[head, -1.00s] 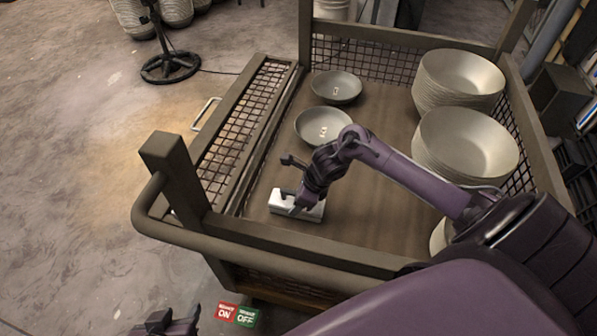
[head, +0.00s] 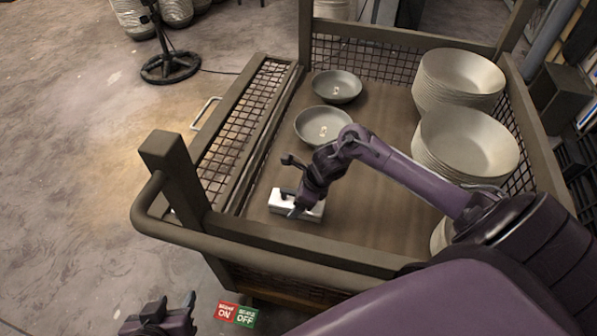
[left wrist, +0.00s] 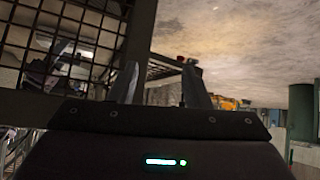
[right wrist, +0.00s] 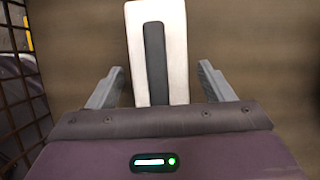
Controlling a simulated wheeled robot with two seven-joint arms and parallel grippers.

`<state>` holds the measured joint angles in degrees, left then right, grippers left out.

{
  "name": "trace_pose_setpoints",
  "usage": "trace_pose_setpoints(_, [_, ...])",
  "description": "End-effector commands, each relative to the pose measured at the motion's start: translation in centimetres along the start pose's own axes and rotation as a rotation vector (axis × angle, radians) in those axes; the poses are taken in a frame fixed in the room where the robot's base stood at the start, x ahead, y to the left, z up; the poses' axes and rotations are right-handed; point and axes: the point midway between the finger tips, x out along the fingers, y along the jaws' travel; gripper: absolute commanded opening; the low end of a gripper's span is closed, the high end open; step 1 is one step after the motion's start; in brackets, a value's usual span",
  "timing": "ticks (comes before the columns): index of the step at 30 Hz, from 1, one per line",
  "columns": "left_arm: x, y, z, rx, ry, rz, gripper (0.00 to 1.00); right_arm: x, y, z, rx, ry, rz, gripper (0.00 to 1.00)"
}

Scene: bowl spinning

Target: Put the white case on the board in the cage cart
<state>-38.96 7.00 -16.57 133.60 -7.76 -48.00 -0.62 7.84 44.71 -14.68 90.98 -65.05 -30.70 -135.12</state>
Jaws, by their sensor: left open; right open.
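The white case (head: 312,213), a block with a dark strip along its top, lies on the brown board (head: 362,225) of the cage cart (head: 240,245), near the front left corner. In the right wrist view the case (right wrist: 175,45) reaches between the fingers of my right gripper (right wrist: 159,75), which is open. Gaps show on both sides of it. In the head view my right gripper (head: 291,203) is right at the case and hides part of it. My left gripper (head: 172,303) is open and empty, outside the cart at the lower left; its fingers also show in the left wrist view (left wrist: 159,85).
Two grey bowls (head: 336,87) (head: 323,126) lie on the board behind the case. Tall bowl stacks (head: 459,80) (head: 466,145) stand on the right. Mesh walls and a front rail (head: 285,247) enclose the board. Red (head: 227,311) and green (head: 245,315) labels are near my left gripper.

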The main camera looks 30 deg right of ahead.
Motion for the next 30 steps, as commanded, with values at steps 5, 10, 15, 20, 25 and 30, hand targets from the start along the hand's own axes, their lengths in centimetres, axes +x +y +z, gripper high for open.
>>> trace_pose_setpoints(5, [-0.1, 0.1, 0.3, -0.001, -0.013, 0.002, 0.44, -0.1, 0.0, 0.0, 0.000, 0.000, 0.000, 0.74])
trace_pose_setpoints(10, [-0.5, 0.6, 3.4, -0.011, -0.144, 0.012, 0.44, -1.0, -0.1, 0.2, -0.002, 0.000, -0.003, 0.74])
trace_pose_setpoints(15, [-1.6, 0.2, 6.2, -0.020, -0.307, 0.002, 0.44, -4.8, -0.1, 0.1, -0.004, 0.002, -0.004, 0.74])
trace_pose_setpoints(20, [-2.2, -0.7, 6.6, -0.030, -0.368, -0.019, 0.44, -8.4, -0.1, 0.1, -0.003, 0.003, -0.003, 0.74])
trace_pose_setpoints(25, [-2.6, -1.4, 7.0, -0.039, -0.410, -0.034, 0.44, -11.0, 0.0, 0.0, -0.001, 0.003, -0.001, 0.74])
trace_pose_setpoints(30, [-2.7, -1.7, 7.2, -0.043, -0.430, -0.040, 0.44, -12.1, 0.0, 0.1, 0.000, 0.001, 0.000, 0.74])
